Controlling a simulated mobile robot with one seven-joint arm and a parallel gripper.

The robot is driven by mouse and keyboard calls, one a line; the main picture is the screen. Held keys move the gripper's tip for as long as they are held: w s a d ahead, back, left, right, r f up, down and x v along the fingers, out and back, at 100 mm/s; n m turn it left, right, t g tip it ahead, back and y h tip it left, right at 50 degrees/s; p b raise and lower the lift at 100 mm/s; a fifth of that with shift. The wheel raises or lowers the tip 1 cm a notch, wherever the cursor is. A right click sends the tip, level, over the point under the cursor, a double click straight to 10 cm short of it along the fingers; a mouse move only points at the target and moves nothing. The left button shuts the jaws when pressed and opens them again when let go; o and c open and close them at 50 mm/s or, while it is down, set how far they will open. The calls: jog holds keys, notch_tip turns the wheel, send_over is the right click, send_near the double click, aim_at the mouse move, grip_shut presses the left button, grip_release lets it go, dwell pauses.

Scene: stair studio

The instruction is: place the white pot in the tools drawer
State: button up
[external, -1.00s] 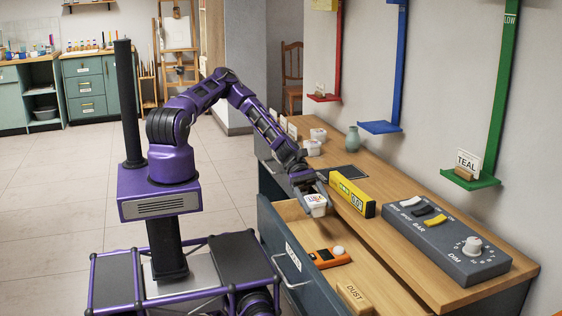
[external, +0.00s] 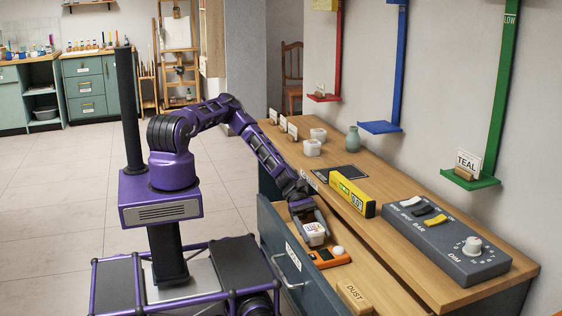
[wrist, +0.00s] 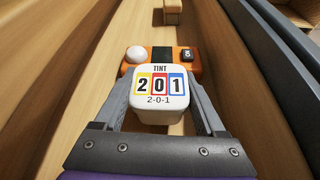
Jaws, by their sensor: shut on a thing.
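My gripper (external: 309,220) is shut on a white pot (external: 315,236) and holds it inside the open drawer (external: 291,262). The pot is just in front of an orange device (external: 328,258) with a white ball-like knob, which lies on the drawer floor. In the wrist view the orange device (wrist: 187,72) is partly hidden behind the pot. I cannot tell whether the pot touches the drawer floor. The drawer's front label is too small to read clearly.
A wooden "DUST" block (external: 353,296) lies at the drawer's near end. Coloured wall shelves (external: 470,179) hang behind.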

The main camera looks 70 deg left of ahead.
jog(key=shift+s+f+b, duration=0.15)
jog(key=shift+f+b, duration=0.15)
jog(key=shift+f, duration=0.4)
jog(key=o, duration=1.4)
jog(key=shift+f, duration=0.1)
jog(key=a+r, duration=0.1)
jog(key=a+r+p, duration=0.1)
jog(key=shift+a+r, duration=0.2)
jog(key=shift+a, duration=0.15)
notch_tip(320, 180, up, 7)
jog(key=shift+r+p, duration=0.2)
jog(key=shift+p, duration=0.65)
jog(key=shift+a, duration=0.15)
